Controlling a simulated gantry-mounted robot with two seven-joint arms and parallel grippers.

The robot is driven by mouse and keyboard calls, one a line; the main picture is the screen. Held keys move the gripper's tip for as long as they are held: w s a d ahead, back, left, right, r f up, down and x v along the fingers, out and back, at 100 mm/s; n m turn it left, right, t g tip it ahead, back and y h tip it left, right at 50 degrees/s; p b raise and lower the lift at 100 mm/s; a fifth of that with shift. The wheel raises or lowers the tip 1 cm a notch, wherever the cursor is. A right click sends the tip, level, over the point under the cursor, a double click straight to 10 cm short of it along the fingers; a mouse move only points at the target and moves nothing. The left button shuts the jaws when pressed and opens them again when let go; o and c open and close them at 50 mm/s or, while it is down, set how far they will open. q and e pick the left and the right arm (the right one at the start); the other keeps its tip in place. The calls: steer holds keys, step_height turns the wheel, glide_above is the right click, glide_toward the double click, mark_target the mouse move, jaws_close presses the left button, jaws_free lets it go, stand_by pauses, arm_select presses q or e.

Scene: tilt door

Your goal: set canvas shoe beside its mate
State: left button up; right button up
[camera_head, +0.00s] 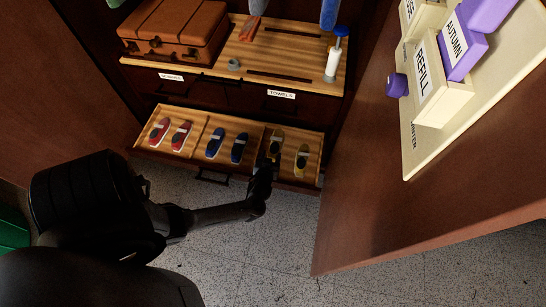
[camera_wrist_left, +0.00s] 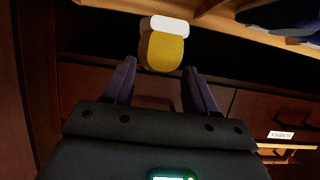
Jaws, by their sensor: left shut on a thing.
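My left gripper (camera_head: 264,172) reaches over the front edge of the open shoe drawer (camera_head: 312,180). It is shut on a yellow canvas shoe (camera_head: 276,141), which it holds at the right compartment. In the left wrist view the yellow and white end of this shoe (camera_wrist_left: 162,50) shows between the fingertips (camera_wrist_left: 160,72). Its mate, another yellow shoe (camera_head: 302,160), lies just to the right in the same compartment. I cannot tell whether the held shoe touches the drawer floor. The right gripper is not in view.
Red shoes (camera_head: 159,130) and blue shoes (camera_head: 215,142) lie in the other compartments. A brown suitcase (camera_head: 175,32) and a white bottle (camera_head: 333,62) stand on the shelf above. An open door (camera_head: 370,200) with cream boxes (camera_head: 442,90) bounds the right side.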

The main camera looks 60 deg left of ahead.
arm_select(q)
steer(key=shift+d, duration=0.15)
steer(key=shift+f+b, duration=3.15)
steer(key=shift+f, duration=0.8)
steer(key=shift+f, duration=0.3)
steer(key=o, duration=1.4)
steer(key=shift+o, duration=0.2)
